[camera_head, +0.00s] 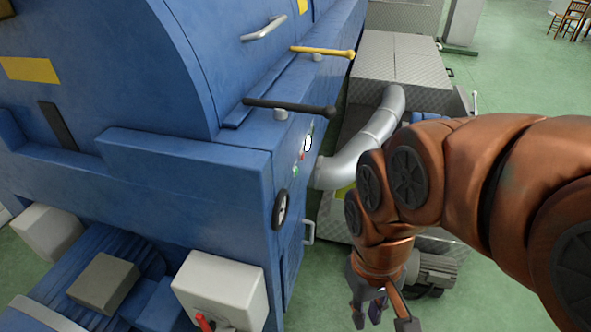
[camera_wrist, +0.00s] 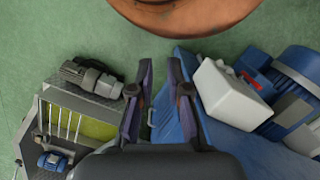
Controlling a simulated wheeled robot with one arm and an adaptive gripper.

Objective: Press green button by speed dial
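A small green button (camera_head: 295,171) is on the narrow end face of the blue machine (camera_head: 215,190), seen at a steep slant in the head view. A tiny red spot (camera_head: 302,156) and a white-and-black dial-like piece (camera_head: 308,143) are just above it. A black-rimmed round part (camera_head: 281,208) is below it; I cannot tell which round part is the speed dial. My gripper (camera_head: 367,314) hangs low, right of this face and apart from it, pointing down. In the wrist view my gripper (camera_wrist: 160,66) has its fingers apart with nothing between them. The button does not show there.
A silver pipe (camera_head: 365,143) and a grey metal-plated unit (camera_head: 395,60) stand behind my arm. Black (camera_head: 290,107) and yellow (camera_head: 322,52) levers stick out from the machine. A white box (camera_head: 222,288) is at lower left. A motor (camera_wrist: 92,78) lies left of my fingers. Green floor is open around.

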